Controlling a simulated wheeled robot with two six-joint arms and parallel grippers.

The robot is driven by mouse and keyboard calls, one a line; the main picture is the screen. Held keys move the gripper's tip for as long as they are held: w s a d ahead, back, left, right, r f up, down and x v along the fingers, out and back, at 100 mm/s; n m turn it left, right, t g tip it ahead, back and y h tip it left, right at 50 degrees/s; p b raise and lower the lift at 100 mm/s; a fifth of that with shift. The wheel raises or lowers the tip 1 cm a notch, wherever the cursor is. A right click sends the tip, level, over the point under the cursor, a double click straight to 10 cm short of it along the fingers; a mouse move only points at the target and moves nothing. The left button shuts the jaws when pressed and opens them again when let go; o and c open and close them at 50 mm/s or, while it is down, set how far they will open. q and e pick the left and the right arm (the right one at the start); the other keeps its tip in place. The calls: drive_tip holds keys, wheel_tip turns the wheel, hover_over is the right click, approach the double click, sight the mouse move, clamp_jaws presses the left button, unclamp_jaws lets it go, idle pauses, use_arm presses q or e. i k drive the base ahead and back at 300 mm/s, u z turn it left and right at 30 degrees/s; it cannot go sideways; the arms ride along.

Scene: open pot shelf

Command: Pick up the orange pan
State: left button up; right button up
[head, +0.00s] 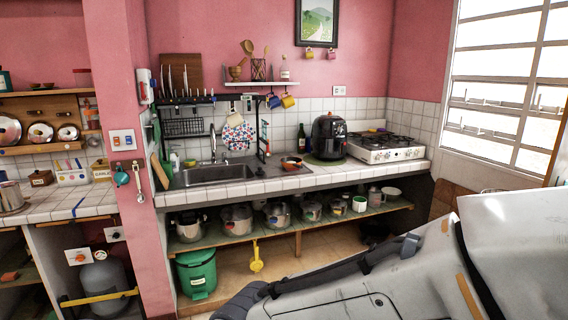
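A small orange-red pan or bowl (291,165) sits on the tiled counter, to the right of the sink. It is small in the picture, and I cannot tell clearly whether it has a handle. No other clearly orange pan shows. Several metal pots (236,220) stand on the open shelf under the counter. A large grey and black arm part of mine fills the lower right of the head view. Neither of my grippers shows, and nothing is seen in a grip.
The sink (215,174) is left of the pan. A black air fryer (329,137) and a gas stove (385,147) stand to the right. A green bin (196,274) is under the pot shelf (300,234). A pink wall post (128,190) stands at left.

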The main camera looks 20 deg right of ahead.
sight(294, 164)
drive_tip(key=i, duration=1.9)
drive_tip(key=z, duration=0.5)
drive_tip(key=i, duration=1.25)
drive_tip(key=z, duration=0.2)
